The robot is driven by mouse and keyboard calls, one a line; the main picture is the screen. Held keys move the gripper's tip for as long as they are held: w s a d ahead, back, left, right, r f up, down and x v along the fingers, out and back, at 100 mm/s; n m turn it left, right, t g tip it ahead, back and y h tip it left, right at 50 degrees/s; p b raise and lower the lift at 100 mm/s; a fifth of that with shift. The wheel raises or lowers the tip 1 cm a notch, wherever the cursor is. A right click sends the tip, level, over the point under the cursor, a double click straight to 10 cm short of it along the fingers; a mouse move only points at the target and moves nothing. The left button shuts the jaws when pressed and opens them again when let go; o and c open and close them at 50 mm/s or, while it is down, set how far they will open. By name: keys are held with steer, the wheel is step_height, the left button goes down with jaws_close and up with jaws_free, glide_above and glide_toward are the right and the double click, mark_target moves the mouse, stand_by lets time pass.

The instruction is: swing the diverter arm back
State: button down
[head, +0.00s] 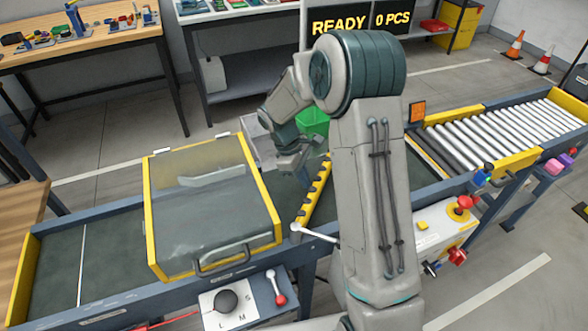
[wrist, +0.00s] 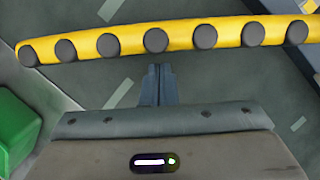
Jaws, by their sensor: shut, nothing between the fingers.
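The diverter arm (head: 316,192) is a yellow bar with dark rollers along one side, lying slantwise across the conveyor belt to the right of the clear-lidded hood. In the wrist view the diverter arm (wrist: 180,38) runs across the top of the picture, its rollers facing my gripper. My gripper (wrist: 157,70) is shut and empty, its fingertips just short of the roller side; I cannot tell whether they touch. In the head view my gripper (head: 305,180) is low over the belt, left of the bar, and my own arm hides part of the belt behind it.
The yellow-framed hood (head: 210,205) stands close on the left. A white-knobbed lever (head: 297,227) sits at the conveyor's near edge. A green bin (head: 313,121) is behind the belt. A roller conveyor (head: 510,132) and a control box (head: 445,222) are on the right.

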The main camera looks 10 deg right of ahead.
steer(key=shift+s+d, duration=0.15)
steer(key=shift+d, duration=0.1)
steer(key=shift+d, duration=0.1)
steer(key=shift+s+d+m, duration=0.35)
steer(key=shift+d+m, duration=0.25)
steer(key=shift+d, duration=0.15)
steer(key=s+d+m+g+y, duration=0.1)
steer(key=s+d+m, duration=0.2)
steer(key=s+d+m+y, duration=0.1)
steer(key=s+d+m, duration=0.2)
steer(key=s+d, duration=0.1)
steer(key=shift+d+m+g, duration=0.2)
steer(key=shift+m+g, duration=0.2)
steer(key=shift+s+d+m+y, duration=0.25)
steer(key=shift+s+m, duration=0.2)
steer(key=shift+s, duration=0.15)
steer(key=shift+s+d+m+y, duration=0.25)
steer(key=shift+s+m, duration=0.2)
steer(key=shift+s, duration=0.15)
steer(key=shift+s+f, duration=0.1)
steer(key=v, duration=1.4)
steer(key=shift+w, duration=0.3)
steer(key=shift+a, duration=0.1)
